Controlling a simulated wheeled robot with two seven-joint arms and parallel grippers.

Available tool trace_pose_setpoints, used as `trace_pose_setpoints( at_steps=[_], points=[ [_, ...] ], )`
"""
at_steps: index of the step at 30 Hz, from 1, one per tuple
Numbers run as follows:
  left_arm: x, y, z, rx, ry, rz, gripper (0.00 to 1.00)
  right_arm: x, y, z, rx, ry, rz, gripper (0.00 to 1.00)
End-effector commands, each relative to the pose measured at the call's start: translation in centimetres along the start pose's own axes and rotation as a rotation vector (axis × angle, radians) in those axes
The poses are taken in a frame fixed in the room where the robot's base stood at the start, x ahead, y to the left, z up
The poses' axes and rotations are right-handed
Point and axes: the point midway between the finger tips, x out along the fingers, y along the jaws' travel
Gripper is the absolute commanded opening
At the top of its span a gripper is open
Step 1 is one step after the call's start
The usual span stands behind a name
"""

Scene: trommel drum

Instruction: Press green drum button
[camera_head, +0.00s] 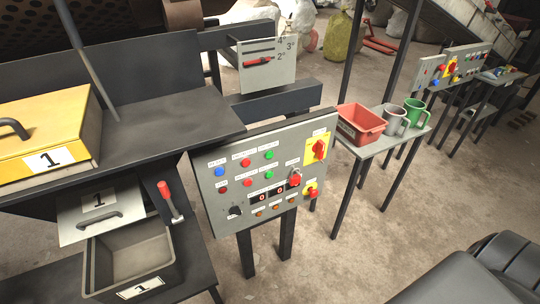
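A grey control panel (262,175) stands on dark legs in the middle of the head view, tilted toward me. The labels are too small to read, so I cannot tell which green button is the drum's. Nothing covers the panel's face. Neither of my grippers is in view.
A yellow box (48,140) marked 1 and a grey bin (130,254) stand at the left, with a red-handled lever (170,201) beside the bin. A small table right of the panel holds a red bin (361,124) and mugs (395,120). The floor (330,255) in front is clear.

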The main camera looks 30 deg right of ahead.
Motion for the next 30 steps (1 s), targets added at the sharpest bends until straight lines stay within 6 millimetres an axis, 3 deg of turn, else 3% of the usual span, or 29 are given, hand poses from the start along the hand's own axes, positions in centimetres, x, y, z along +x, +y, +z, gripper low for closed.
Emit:
trace_pose_setpoints(
  at_steps=[1, 7, 30],
  points=[
    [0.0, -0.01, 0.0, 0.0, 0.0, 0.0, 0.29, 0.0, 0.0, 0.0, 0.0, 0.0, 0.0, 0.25],
    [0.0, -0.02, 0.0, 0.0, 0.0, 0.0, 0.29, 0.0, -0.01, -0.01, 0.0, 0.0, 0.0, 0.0],
    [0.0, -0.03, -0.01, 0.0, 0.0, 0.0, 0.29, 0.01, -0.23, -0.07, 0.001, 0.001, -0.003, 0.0]
  ],
)
